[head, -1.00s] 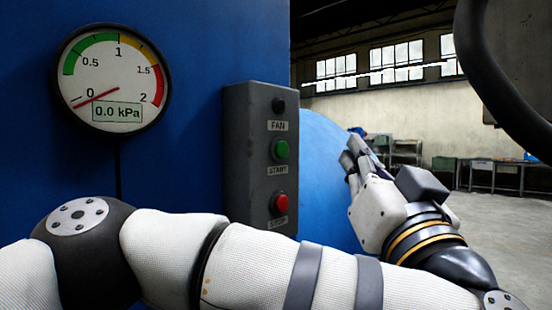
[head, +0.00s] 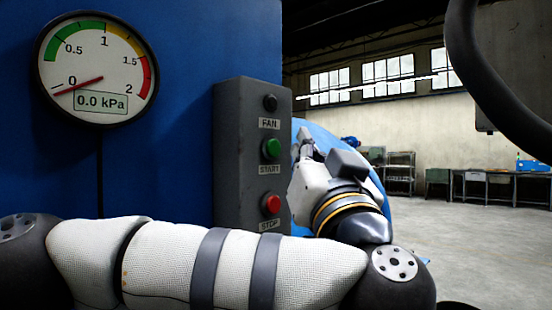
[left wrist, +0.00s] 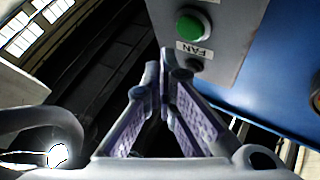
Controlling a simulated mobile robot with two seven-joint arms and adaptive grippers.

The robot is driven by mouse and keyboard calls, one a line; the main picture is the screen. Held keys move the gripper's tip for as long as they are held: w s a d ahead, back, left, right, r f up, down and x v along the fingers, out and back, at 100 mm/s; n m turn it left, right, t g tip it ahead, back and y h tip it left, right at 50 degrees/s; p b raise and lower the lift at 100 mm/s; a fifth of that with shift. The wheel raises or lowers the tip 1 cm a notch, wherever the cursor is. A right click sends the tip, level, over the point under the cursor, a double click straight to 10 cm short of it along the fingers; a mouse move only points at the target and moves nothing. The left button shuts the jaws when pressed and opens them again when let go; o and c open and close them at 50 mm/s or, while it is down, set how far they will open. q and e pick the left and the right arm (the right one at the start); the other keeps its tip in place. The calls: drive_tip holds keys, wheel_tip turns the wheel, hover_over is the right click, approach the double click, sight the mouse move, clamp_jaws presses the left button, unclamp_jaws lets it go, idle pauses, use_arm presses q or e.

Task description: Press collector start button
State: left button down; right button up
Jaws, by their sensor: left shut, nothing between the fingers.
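A grey control box (head: 228,150) is fixed to the blue machine. It carries a dark round lamp or knob (head: 270,102) above the FAN label, a green START button (head: 272,149) and a red STOP button (head: 271,204). My left gripper (head: 304,138) is shut and empty, just right of the box at about the green button's height, apart from that button. The left wrist view shows the closed fingertips (left wrist: 162,70) beside the box edge, near the FAN label and dark round part, with the green button (left wrist: 193,25) beyond them. My right gripper is not in view.
A round pressure gauge (head: 97,67) reading 0.0 kPa is on the blue panel (head: 180,60), left of the box. A thick black hose (head: 490,90) hangs at the upper right. Benches (head: 487,184) stand far back, with open floor before them.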

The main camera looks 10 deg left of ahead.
sight(273, 148)
use_arm(q)
drive_tip(key=shift+w+a+r, duration=0.2)
drive_tip(key=shift+w+a, duration=0.05)
drive_tip(key=shift+a, duration=0.15)
drive_tip(key=shift+w+a+r, duration=0.15)
drive_tip(key=shift+w+a, duration=0.05)
drive_tip(key=shift+a, duration=0.2)
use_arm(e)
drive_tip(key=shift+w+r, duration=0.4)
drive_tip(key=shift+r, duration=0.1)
use_arm(q)
drive_tip(key=shift+p, duration=0.3)
drive_tip(key=shift+w+a+p, duration=0.25)
drive_tip(key=shift+a+p, duration=0.1)
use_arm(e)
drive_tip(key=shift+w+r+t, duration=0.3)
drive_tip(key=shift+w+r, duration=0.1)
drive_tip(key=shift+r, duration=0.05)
